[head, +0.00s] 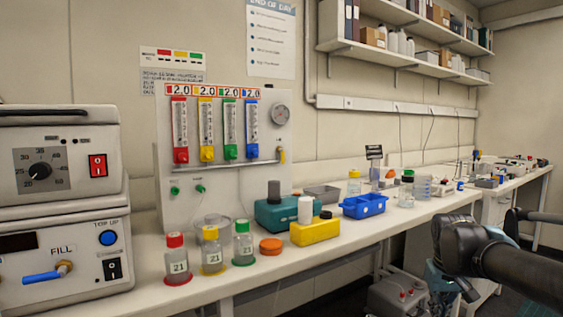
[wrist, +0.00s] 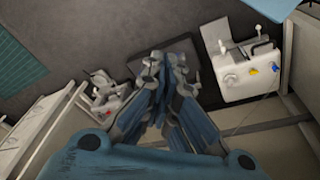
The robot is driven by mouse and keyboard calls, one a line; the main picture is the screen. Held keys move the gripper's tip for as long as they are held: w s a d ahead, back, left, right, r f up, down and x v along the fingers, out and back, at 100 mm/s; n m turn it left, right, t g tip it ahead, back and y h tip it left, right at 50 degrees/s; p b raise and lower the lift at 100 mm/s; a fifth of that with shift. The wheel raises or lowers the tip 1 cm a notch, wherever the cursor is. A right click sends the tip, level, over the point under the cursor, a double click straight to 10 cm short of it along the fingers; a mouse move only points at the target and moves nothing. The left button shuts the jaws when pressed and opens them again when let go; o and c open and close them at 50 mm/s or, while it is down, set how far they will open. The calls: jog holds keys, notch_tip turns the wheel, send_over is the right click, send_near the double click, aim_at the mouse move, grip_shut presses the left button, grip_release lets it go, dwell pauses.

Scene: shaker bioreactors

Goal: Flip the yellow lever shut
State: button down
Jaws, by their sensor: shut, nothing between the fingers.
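A small yellow lever (head: 282,156) hangs upright on the right edge of the white flowmeter panel (head: 262,186), below the round pressure gauge (head: 281,115). It is small in the picture, so I cannot tell its exact setting. My gripper (head: 440,288) is low at the right, in front of the bench and far from the lever. In the wrist view my gripper (wrist: 168,80) points down at the floor, its fingers together and empty. The lever does not show in the wrist view.
Bottles with red, yellow and green caps (head: 212,250) stand before the panel. A yellow block (head: 315,231), a teal device (head: 284,217) and a blue tray (head: 364,206) sit to the right. A white box (wrist: 248,72) shows in the wrist view.

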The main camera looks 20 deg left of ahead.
aim_at(282, 157)
jog(key=w+a+r+n+t+h, duration=0.1)
jog(key=w+a+r+n, duration=0.8)
jog(key=r, duration=0.4)
jog(key=w+a+r+n+t+h, duration=0.1)
jog(key=w+a+r+n, duration=0.7)
jog(key=a+r, duration=0.3)
jog(key=s+a+r+n+t, duration=0.1)
jog(key=a+r+n, duration=0.4)
jog(key=a, duration=0.6)
jog(key=s+a+r+n+t+y, duration=0.1)
jog(key=a+r+n, duration=0.4)
jog(key=a, duration=0.6)
jog(key=s+a+r+n+t, duration=0.1)
jog(key=a+r+n, duration=0.4)
jog(key=a, duration=0.5)
notch_tip(282, 157, up, 3)
jog(key=shift+a+f+n+t, duration=0.15)
jog(key=shift+a+n+t, duration=0.2)
jog(key=shift+t, duration=0.55)
jog(key=shift+f, duration=0.1)
jog(key=x, duration=0.4)
jog(key=w+r+x, duration=0.1)
jog(key=x, duration=0.3)
jog(key=w+r+x, duration=0.1)
jog(key=x, duration=0.3)
jog(key=shift+w+f, duration=0.25)
jog(key=shift+f, duration=0.05)
